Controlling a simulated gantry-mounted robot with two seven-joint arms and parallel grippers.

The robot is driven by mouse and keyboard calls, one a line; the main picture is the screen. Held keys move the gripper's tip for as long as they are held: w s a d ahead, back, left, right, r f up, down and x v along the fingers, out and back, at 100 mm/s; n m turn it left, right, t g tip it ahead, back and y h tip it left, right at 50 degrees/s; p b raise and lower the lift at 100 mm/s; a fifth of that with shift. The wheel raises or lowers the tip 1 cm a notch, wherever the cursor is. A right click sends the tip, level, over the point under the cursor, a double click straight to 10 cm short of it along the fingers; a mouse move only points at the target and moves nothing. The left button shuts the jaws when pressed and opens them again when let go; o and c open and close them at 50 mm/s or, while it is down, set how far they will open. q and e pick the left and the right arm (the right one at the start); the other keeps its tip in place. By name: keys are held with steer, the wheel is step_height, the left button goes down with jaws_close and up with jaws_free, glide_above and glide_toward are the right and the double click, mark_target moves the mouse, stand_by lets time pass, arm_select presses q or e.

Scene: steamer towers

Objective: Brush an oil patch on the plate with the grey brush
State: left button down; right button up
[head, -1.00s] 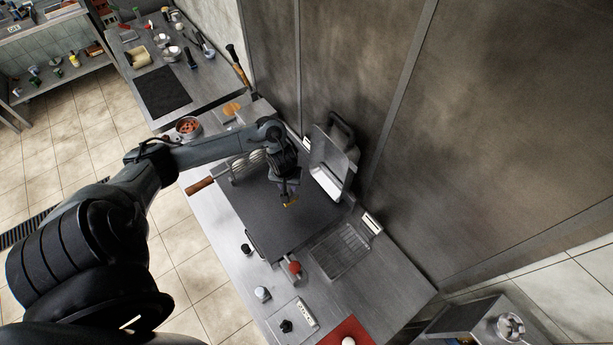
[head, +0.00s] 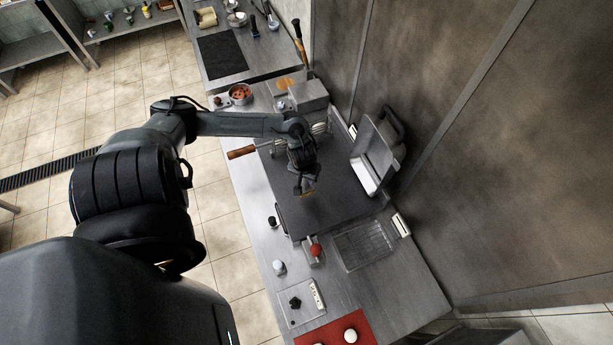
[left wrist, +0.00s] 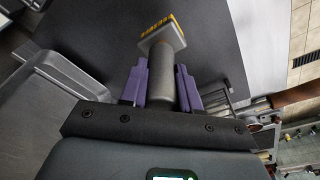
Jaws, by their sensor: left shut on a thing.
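My left gripper (head: 305,180) is above the dark flat plate (head: 330,212). In the left wrist view, its purple fingers (left wrist: 161,78) are shut on the grey brush (left wrist: 163,44) by its handle. The brush's yellow bristles point away from the gripper, over the plate (left wrist: 207,35). In the head view the yellow brush tip (head: 309,192) is small, and I cannot tell whether it touches the plate. I cannot make out a clear oil patch. My right gripper is not in view.
A raised metal lid (head: 373,160) stands along the plate's right side. A wooden-handled rack (head: 242,152) lies at its far left edge. A bowl (head: 240,94) stands beyond.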

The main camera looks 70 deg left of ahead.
arm_select(q)
steer(key=shift+f+b, duration=1)
steer(key=shift+f, duration=1.35)
steer(key=shift+p, duration=0.3)
steer(key=shift+f, duration=0.1)
steer(key=shift+f, duration=0.55)
steer(key=shift+w, duration=0.15)
